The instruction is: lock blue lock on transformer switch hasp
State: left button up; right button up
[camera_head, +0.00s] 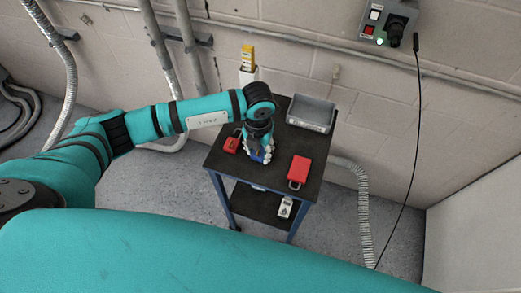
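My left gripper (261,157) points down at the middle of the black cart top (242,170). A small piece of blue, which looks like the blue lock (256,155), shows at its fingertips. The fingers are too small and too covered by my wrist to tell whether they are shut on it. Two red locks lie on the cart, the smaller one (232,143) left of my gripper and the larger one (299,170) to the right. The transformer switch and its hasp cannot be made out. My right gripper is out of view.
A grey bin (311,113) stands at the cart's back right. A yellow object (247,56) stands in a white holder behind the cart. A control box (390,20) with a hanging cable is on the block wall. Conduits run along the left wall.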

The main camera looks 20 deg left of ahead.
pick_arm(q)
jog(key=shift+c, duration=1)
jog(key=o, duration=0.4)
jog(key=shift+c, duration=0.2)
grip_shut()
jog(key=shift+r+p, duration=2.1)
jog(key=shift+r, duration=0.95)
jog(key=shift+f, duration=0.1)
